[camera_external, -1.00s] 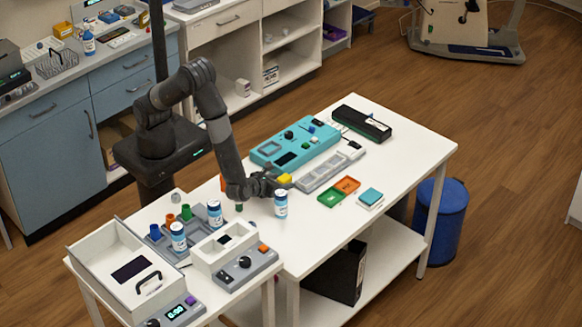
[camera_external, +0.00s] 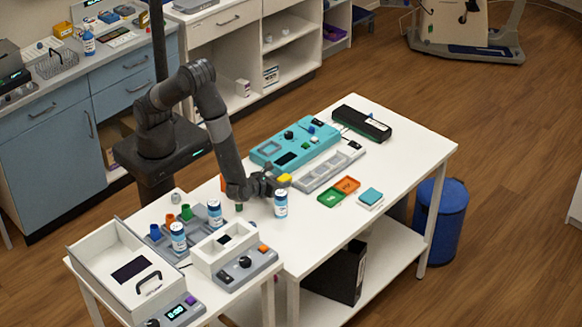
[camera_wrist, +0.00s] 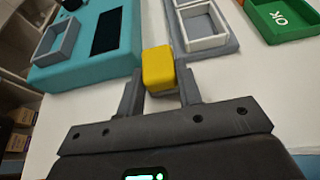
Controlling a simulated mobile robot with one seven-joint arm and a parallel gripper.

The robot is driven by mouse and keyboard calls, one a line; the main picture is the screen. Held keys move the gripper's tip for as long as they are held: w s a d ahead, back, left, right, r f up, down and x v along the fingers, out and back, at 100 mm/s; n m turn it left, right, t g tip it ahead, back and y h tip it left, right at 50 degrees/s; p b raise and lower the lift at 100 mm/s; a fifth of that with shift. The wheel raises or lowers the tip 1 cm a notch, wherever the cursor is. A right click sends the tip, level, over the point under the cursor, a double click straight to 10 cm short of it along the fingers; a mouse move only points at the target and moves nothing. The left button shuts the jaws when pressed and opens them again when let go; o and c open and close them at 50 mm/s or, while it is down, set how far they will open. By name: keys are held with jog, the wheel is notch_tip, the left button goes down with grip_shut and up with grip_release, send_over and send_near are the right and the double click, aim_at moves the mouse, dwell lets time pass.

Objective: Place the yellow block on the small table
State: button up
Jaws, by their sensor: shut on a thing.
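The yellow block (camera_wrist: 158,68) is between the fingers of my gripper (camera_wrist: 160,92) in the wrist view, and the fingers are shut on it. In the external view the yellow block (camera_external: 284,179) shows at the end of my gripper (camera_external: 276,184), over the white table (camera_external: 408,160). Whether the block touches the tabletop I cannot tell. A lower, smaller white table (camera_external: 250,298) stands at the front left, with a white tray and devices on it. Which table the task calls small is not marked.
A blue-and-white bottle (camera_external: 281,204) stands just beside my gripper. The teal device (camera_external: 295,143) and grey divided tray (camera_external: 326,172) lie beyond it. The white table's right part is mostly clear.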

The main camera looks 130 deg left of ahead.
jog(key=shift+r, duration=0.1)
jog(key=shift+r, duration=0.6)
jog(key=r, duration=0.1)
jog(key=d+r, duration=0.1)
jog(key=r, duration=0.1)
jog(key=shift+s+d+r, duration=0.1)
jog(key=shift+r, duration=0.1)
jog(key=s+d+r, duration=0.3)
jog(key=d+r, duration=0.3)
jog(key=d, duration=0.4)
jog(key=w+r+m+t+h, duration=0.2)
jog(key=w+m+t, duration=0.4)
jog(key=w+t, duration=0.15)
jog(key=w+d+f+m+t+h, duration=0.1)
jog(key=w+d+m+t+h, duration=0.2)
jog(key=d+m+t+h, duration=0.2)
jog(key=shift+d+m+h, duration=0.45)
jog(key=shift+m+h, duration=0.75)
jog(key=shift+m, duration=0.6)
jog(key=shift+r, duration=0.1)
